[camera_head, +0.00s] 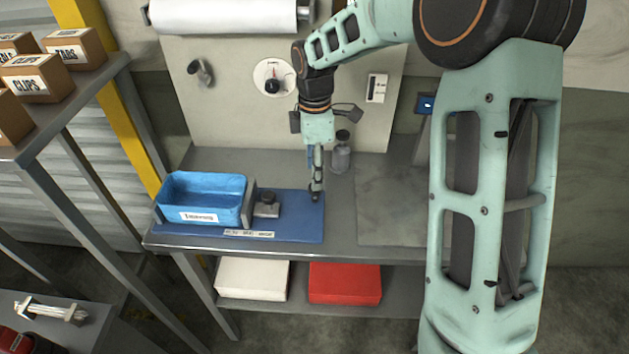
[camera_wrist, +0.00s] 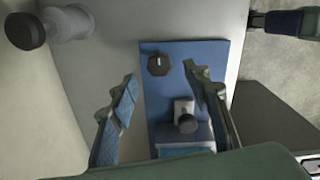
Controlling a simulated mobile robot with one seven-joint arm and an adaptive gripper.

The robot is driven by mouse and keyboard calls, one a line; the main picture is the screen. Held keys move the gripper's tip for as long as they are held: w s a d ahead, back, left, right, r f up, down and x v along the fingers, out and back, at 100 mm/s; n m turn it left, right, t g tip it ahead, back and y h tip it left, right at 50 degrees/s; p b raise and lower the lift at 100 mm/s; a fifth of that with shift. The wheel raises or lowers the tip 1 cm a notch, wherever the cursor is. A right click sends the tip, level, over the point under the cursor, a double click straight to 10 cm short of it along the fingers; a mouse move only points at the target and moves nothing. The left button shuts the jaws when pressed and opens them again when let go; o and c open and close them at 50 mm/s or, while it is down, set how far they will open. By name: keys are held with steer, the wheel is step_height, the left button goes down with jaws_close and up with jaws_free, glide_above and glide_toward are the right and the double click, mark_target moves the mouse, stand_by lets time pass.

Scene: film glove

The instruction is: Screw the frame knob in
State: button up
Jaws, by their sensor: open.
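A dark, many-sided knob with a white mark (camera_wrist: 158,65) is on the blue mat (camera_wrist: 210,55) in the wrist view. A second, round black knob (camera_wrist: 187,124) sits on a small grey block (camera_wrist: 183,106) nearer the blue bin; the block also shows in the head view (camera_head: 266,209). I cannot tell for certain which is the frame knob. My gripper (camera_wrist: 160,74) is open and empty, its fingertips on either side of the marked knob in the picture; contact cannot be told. In the head view my gripper (camera_head: 316,192) points down over the mat's right part.
A blue bin (camera_head: 200,214) stands on the mat's left. A grey bottle with a dark cap (camera_head: 341,157) stands behind my gripper. A round dial (camera_head: 273,77) is on the back panel. The worktop right of the mat (camera_head: 385,215) is clear.

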mark_target(315, 192)
steer(key=shift+f, duration=2.3)
steer(key=shift+c, duration=0.2)
steer(key=c, duration=1.1)
